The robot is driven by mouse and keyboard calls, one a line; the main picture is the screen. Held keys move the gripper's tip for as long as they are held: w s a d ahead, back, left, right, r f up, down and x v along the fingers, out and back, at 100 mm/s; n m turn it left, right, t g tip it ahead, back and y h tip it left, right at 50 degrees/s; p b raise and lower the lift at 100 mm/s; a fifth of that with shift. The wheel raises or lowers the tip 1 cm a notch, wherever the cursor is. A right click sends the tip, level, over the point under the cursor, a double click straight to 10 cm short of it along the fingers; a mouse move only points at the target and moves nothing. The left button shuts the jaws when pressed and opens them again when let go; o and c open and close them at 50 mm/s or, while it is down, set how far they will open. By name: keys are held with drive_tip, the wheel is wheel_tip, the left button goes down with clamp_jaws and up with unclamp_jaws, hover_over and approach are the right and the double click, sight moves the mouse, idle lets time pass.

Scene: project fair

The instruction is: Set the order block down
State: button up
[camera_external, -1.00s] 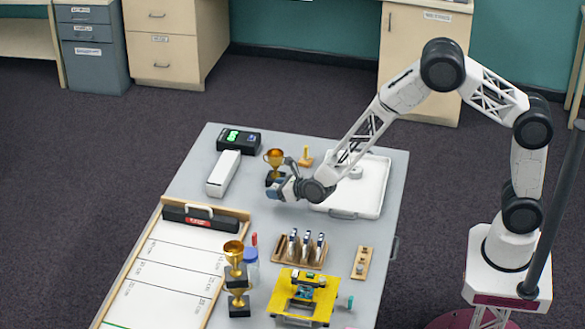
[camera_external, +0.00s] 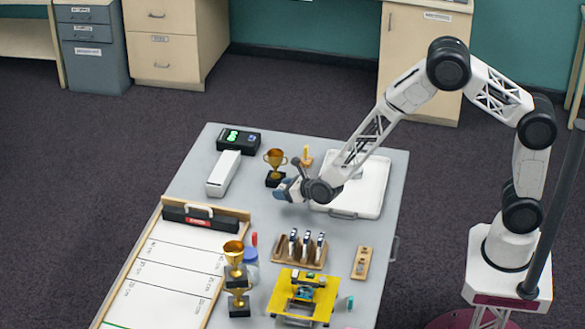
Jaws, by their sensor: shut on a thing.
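My gripper (camera_external: 286,191) is low over the middle of the grey table, just in front of a gold trophy cup on a dark base (camera_external: 275,170). It is shut on a small blue-grey piece, which I take to be the order block (camera_external: 281,188). Most of the block is hidden by the fingers and wrist. I cannot tell whether the block touches the table. The gripper tilts down to the left.
A white tray (camera_external: 373,200) lies right, under my forearm. A small wooden stand with a yellow peg (camera_external: 306,158) is behind the gripper. A long white box (camera_external: 223,174) and dark digital display (camera_external: 238,141) are left. A wooden rack (camera_external: 283,257) holds several upright items in front.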

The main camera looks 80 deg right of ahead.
drive_tip(key=shift+r, duration=0.1)
drive_tip(key=shift+w+d+r+n+y, duration=0.55)
drive_tip(key=shift+d+r, duration=0.85)
drive_tip(key=shift+r, duration=5.7)
drive_tip(key=shift+w+d+r+n+y, duration=0.3)
drive_tip(key=shift+w+d+r, duration=0.8)
drive_tip(key=shift+r, duration=6.05)
drive_tip(key=shift+w+d+r+n+y, duration=0.45)
drive_tip(key=shift+d+r, duration=1.25)
drive_tip(key=shift+r, duration=5.4)
drive_tip(key=s+d+f+n+g+y, duration=0.1)
drive_tip(key=s+d+f+n+y, duration=0.2)
drive_tip(key=d+f, duration=0.4)
drive_tip(key=s+d+f+n+g+y, duration=0.1)
drive_tip(key=s+d+f+n+y, duration=0.2)
drive_tip(key=f, duration=1.8)
drive_tip(key=s+d+f+n+g+y, duration=0.1)
drive_tip(key=s+d+f+n+y, duration=0.1)
drive_tip(key=s+d+f+y, duration=0.2)
drive_tip(key=shift+s+d+f+n, duration=0.15)
drive_tip(key=shift+s+d+f, duration=0.45)
drive_tip(key=shift+d+f, duration=0.95)
drive_tip(key=shift+s+d+f+n, duration=0.1)
drive_tip(key=shift+s+d+f, duration=0.45)
drive_tip(key=shift+d+f, duration=1.05)
drive_tip(key=shift+s+d+f+n, duration=0.15)
drive_tip(key=shift+s+d+f, duration=0.6)
drive_tip(key=shift+f, duration=1.4)
drive_tip(key=shift+w+d, duration=0.2)
